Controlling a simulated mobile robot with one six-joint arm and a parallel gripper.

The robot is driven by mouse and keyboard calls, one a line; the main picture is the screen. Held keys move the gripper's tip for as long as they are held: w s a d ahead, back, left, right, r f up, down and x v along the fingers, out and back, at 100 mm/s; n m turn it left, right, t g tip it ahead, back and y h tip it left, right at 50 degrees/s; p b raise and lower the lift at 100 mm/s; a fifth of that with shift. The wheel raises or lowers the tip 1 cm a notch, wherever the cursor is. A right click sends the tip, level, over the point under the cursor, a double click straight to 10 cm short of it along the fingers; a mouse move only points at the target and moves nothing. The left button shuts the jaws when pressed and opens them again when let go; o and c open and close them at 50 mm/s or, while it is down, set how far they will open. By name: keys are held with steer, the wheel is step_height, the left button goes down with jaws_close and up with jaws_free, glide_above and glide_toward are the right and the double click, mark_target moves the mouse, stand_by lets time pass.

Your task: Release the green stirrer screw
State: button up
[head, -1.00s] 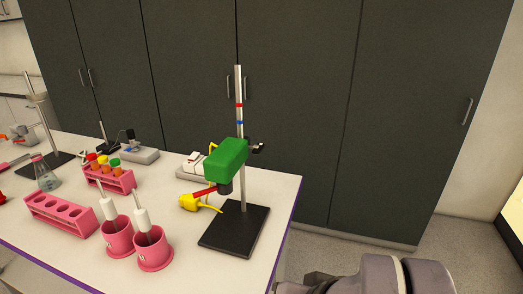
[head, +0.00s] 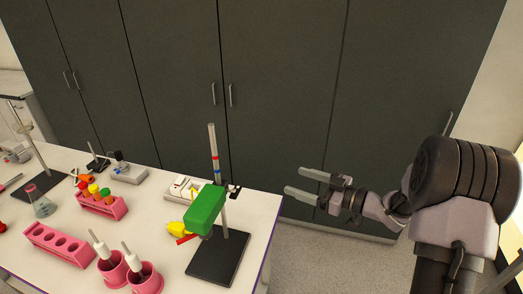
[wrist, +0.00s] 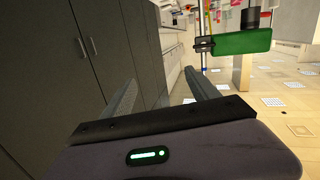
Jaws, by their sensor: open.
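The green stirrer (head: 206,211) is a green block clamped on an upright metal rod (head: 214,152) with red and blue bands. Its small dark screw (head: 235,190) sticks out at the rod, on the side facing right. In the wrist view the green stirrer (wrist: 242,43) is at the upper right, with the dark screw and clamp (wrist: 204,44) at its left end. My gripper (head: 299,182) is open and empty, to the right of the screw with a clear gap. Its two fingers (wrist: 160,90) also show in the wrist view, with nothing between them.
The stand's black base (head: 218,258) is near the table's right edge. A yellow item (head: 181,228) is beside the stirrer. Pink racks (head: 58,244) and pink cups (head: 146,281) stand to the left. Dark cabinets (head: 270,90) line the back. Floor is free right of the table.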

mark_target(239, 192)
steer(key=s+f+n+g+y, duration=0.2)
steer(key=s+n+g+y, duration=0.15)
steer(key=s, duration=0.35)
steer(key=shift+m, duration=0.45)
steer(key=x, duration=0.5)
steer(key=b+x, duration=0.1)
steer(key=x, duration=0.5)
steer(key=f+x, duration=0.1)
steer(key=x, duration=0.5)
steer(key=shift+w+a, duration=0.15)
steer(key=shift+b, duration=0.3)
steer(key=c, duration=1.4)
